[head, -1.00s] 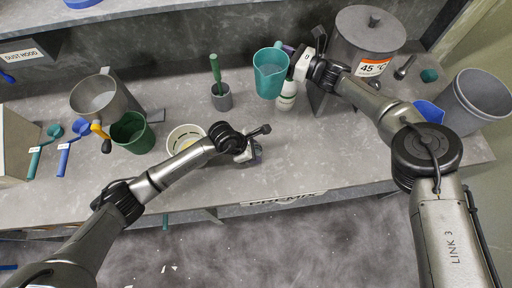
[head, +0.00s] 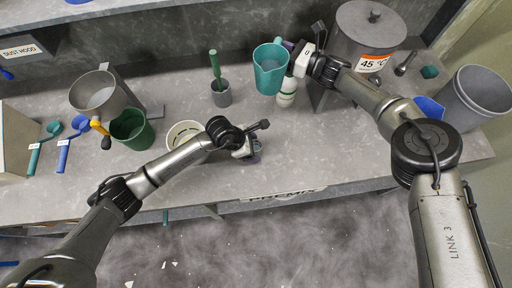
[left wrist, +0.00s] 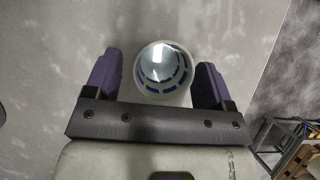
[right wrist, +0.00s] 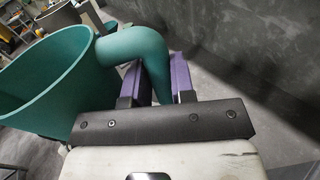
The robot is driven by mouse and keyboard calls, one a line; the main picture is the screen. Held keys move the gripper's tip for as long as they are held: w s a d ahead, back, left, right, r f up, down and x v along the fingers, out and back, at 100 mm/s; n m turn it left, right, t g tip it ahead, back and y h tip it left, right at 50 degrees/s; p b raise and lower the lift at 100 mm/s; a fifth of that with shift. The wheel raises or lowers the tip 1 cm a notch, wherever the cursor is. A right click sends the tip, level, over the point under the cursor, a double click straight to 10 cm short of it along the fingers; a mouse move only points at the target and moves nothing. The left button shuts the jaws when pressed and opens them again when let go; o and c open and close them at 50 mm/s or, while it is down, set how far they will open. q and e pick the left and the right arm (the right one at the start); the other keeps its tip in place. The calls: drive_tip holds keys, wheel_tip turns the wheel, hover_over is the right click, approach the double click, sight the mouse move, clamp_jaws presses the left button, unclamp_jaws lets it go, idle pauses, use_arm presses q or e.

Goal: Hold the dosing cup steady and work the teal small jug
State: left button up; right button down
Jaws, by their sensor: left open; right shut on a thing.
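The teal small jug (head: 268,78) is in the upper middle of the head view, beside a white bottle. My right gripper (head: 297,58) is shut on its handle; the right wrist view shows the purple fingers on the curved teal handle (right wrist: 135,45), with the jug's open mouth to the left. The dosing cup (left wrist: 163,72) is a clear round cup with blue marks, seen from above in the left wrist view. My left gripper (left wrist: 160,85) is open, with one purple finger on each side of the cup. In the head view my left gripper (head: 250,150) mostly hides the cup.
A white tub (head: 184,133) stands left of my left gripper, with a dark green cup (head: 131,128) beyond. A grey mortar with a green-handled pestle (head: 221,94) stands behind. A white bottle (head: 287,92) is close by the jug. A grey 45 °C pot (head: 370,35) stands right.

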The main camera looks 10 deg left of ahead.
use_arm(q)
drive_tip(key=v, duration=1.1)
use_arm(e)
drive_tip(key=shift+r, duration=0.1)
